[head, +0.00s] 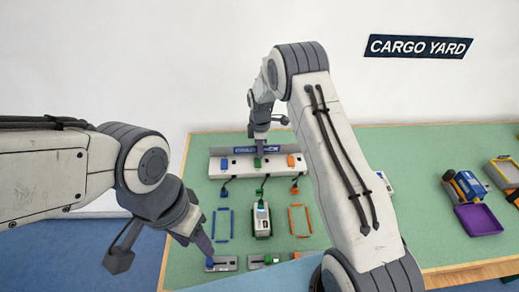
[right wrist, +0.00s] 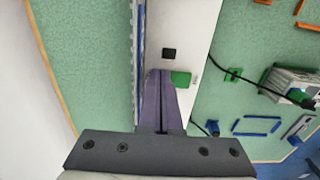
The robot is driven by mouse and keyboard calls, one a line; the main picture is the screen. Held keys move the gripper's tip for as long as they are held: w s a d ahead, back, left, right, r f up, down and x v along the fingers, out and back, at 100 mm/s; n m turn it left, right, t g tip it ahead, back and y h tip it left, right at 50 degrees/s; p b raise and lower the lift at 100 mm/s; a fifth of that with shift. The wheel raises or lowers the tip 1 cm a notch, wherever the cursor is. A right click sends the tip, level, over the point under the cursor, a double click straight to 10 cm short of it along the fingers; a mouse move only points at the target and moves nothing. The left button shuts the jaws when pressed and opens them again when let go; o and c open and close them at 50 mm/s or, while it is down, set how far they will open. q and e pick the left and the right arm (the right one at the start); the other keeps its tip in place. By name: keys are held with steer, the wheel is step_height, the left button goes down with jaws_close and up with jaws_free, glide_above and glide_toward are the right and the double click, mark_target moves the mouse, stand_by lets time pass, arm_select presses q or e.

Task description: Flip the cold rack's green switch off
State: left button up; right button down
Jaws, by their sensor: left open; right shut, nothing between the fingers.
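The cold rack (head: 240,168) is a long white panel with a blue sign along its back, at the far side of the green table. It carries a blue, a green and an orange block in a row. The green switch (head: 258,162) is the middle one; it also shows in the right wrist view (right wrist: 181,78). My right gripper (head: 260,148) is shut and empty, its fingertips over the panel right beside the green switch. I cannot tell whether they touch it. My left gripper (head: 160,250) is open and empty near the table's front left corner.
Black cables with coloured plugs hang in front of the rack. A white device (head: 260,222) stands between a blue frame (head: 222,224) and an orange frame (head: 299,220). A blue vehicle (head: 466,188) and purple tray (head: 478,220) sit at right. My right arm hides part of the table.

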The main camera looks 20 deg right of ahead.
steer(key=shift+w+d+f, duration=0.1)
steer(key=shift+f, duration=0.15)
stand_by(0.3)
steer(key=shift+s+a+r+p, duration=0.3)
steer(key=shift+s+r, duration=0.1)
steer(key=shift+s, duration=0.3)
steer(key=shift+d, duration=0.1)
